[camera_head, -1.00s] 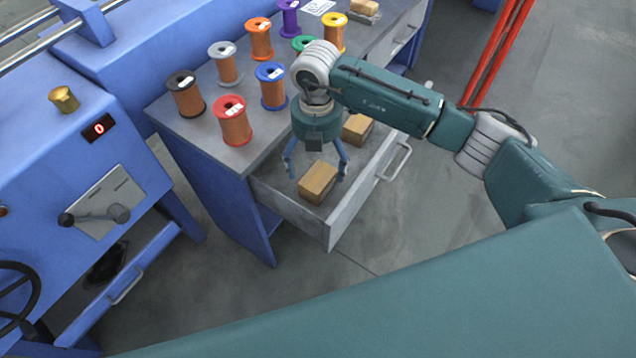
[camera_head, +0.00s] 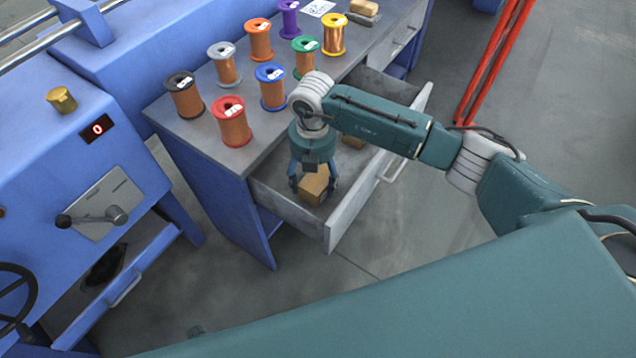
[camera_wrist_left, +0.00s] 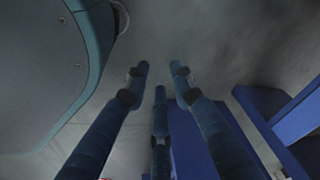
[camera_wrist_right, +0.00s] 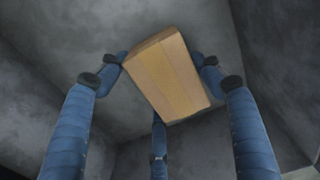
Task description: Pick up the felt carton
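The felt carton, a small brown box (camera_head: 314,186), lies in the front part of the open drawer. My right gripper (camera_head: 313,187) reaches down from above, its fingers on both sides of the carton. In the right wrist view the carton (camera_wrist_right: 168,75) sits tilted between the fingertips (camera_wrist_right: 160,65). The side fingertips bend inward and appear to touch its edges; the third finger is below it in the picture. The carton's underside contact with the drawer floor is hidden. My left gripper (camera_wrist_left: 158,78) shows only in its wrist view, fingers apart and empty.
The drawer (camera_head: 345,215) has raised walls around the carton. A second brown box (camera_head: 354,142) lies farther back, partly hidden by my arm. Several wire spools, among them a red one (camera_head: 231,122), stand on the tabletop beside the drawer. Red posts (camera_head: 492,65) stand at the right.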

